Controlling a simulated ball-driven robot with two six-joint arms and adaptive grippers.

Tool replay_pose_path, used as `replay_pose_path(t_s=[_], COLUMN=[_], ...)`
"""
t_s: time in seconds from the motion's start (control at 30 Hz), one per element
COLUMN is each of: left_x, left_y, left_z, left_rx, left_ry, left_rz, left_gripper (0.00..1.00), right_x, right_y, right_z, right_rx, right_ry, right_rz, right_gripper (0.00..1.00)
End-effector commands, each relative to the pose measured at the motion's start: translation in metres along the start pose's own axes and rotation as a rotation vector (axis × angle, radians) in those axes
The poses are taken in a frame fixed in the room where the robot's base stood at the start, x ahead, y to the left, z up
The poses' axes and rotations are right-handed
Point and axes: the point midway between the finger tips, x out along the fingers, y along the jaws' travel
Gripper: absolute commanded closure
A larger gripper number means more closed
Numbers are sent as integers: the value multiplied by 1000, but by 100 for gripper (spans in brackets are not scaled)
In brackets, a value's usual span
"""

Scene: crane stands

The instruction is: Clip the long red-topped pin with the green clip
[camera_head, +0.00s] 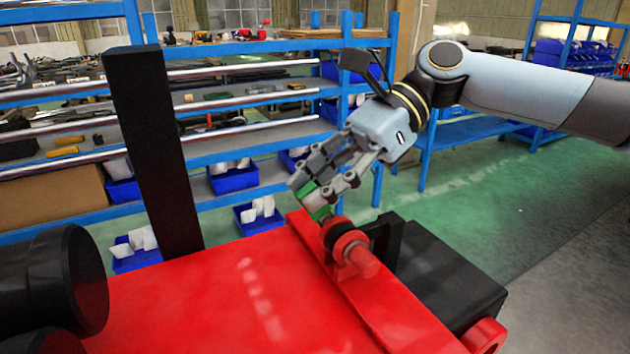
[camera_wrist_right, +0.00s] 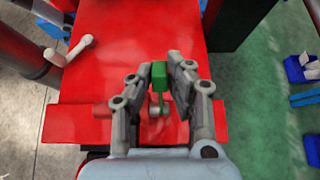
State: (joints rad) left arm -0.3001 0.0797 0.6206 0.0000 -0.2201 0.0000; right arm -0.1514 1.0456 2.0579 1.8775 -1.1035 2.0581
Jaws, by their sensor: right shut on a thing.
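My right gripper (camera_head: 322,196) is shut on the green clip (camera_head: 318,208), above the edge of the red crane stand (camera_head: 200,300). In the right wrist view the green clip (camera_wrist_right: 159,74) sits between the two fingers of the right gripper (camera_wrist_right: 164,68), with a small pale metal part (camera_wrist_right: 158,104) just behind it. Just below the gripper in the head view is a round red part with a black ring (camera_head: 338,232); I cannot tell whether it is the top of the long red-topped pin. No pin shaft is clear. My left gripper is out of view.
A black post (camera_head: 155,150) rises at the stand's left, and black cylinders (camera_head: 55,285) lie at the lower left. A black block (camera_head: 445,275) lies at the stand's right. Blue shelves (camera_head: 230,155) stand behind; the green floor (camera_head: 480,185) at right is open.

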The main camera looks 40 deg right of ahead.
Motion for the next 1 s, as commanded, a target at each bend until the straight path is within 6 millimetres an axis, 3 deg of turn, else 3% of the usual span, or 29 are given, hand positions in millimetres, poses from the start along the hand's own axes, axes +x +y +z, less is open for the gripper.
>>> replay_pose_path(t_s=[0.5,0.53,0.7,1.0], left_x=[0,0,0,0], left_y=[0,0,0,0], left_z=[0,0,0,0], left_rx=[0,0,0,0], left_ry=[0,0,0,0], left_rz=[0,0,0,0], left_gripper=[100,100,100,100], right_x=[1,1,1,1], right_y=[0,0,0,0], right_z=[-12,-12,-11,-11], right_rx=[2,1,1,1], right_ry=[0,-1,0,0], right_rz=[0,0,0,0], right_gripper=[100,82,60,58])
